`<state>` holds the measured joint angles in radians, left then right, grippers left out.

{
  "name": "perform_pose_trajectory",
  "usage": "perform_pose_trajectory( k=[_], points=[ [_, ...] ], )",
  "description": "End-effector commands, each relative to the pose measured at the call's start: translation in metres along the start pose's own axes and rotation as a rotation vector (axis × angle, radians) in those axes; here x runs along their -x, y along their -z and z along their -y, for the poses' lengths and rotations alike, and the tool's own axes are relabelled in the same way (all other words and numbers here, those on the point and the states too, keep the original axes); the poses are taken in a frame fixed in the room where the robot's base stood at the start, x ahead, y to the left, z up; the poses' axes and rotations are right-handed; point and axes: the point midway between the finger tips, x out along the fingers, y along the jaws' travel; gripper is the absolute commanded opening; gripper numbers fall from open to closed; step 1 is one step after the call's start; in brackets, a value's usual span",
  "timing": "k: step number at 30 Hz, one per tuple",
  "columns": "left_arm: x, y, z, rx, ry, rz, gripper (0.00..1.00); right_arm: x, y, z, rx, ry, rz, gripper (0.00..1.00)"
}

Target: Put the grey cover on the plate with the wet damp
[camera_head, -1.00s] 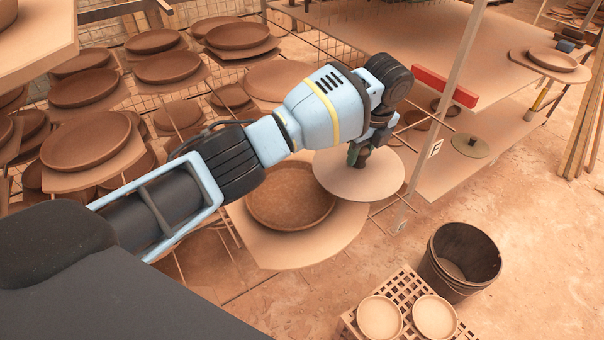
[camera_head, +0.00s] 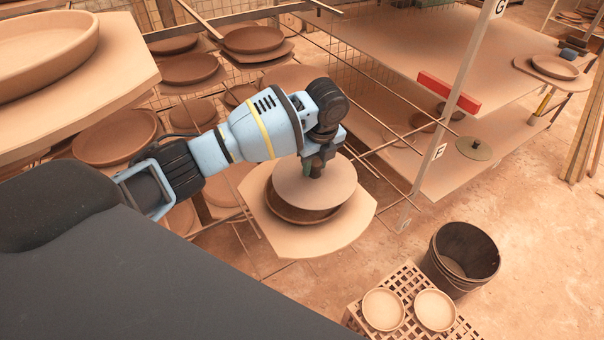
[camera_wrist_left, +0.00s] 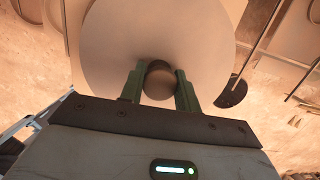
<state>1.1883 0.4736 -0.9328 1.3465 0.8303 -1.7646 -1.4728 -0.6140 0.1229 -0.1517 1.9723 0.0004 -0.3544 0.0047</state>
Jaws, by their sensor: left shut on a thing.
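My left gripper (camera_head: 318,168) is shut on the knob of a round, pale greyish cover (camera_head: 325,190). In the left wrist view the two green fingers (camera_wrist_left: 160,92) stand on either side of the knob, with the cover's disc (camera_wrist_left: 160,35) beyond. The cover is over a dark brown, damp-looking plate (camera_head: 288,212) on a pale board (camera_head: 335,240). The plate's rim shows at the left and below the cover; the rest is hidden. I cannot tell whether the cover touches the plate. My right gripper is not in view.
Plates on boards fill the rack (camera_head: 190,68) at the left, and a big plate (camera_head: 45,45) is close at upper left. Another cover (camera_head: 474,148) lies on the right shelf near an upright post (camera_head: 440,150). A bucket (camera_head: 462,258) and a perforated crate (camera_head: 405,285) stand lower right.

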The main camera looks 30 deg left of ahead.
Motion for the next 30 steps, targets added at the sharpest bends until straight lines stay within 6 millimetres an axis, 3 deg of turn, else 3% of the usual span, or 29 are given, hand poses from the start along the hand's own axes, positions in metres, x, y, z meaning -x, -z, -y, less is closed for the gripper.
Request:
perform_pose_trajectory(
  k=[13, 21, 30],
  points=[
    [-0.002, -0.009, -0.02, 0.001, 0.002, 0.002, 0.04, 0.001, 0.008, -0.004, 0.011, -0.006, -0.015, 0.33],
    [-0.039, -0.003, -0.021, 0.0, -0.001, 0.0, 0.04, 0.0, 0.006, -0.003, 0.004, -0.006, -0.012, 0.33],
    [-0.04, -0.003, -0.02, 0.0, 0.0, 0.0, 0.04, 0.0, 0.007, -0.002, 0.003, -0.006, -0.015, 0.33]
  ],
)
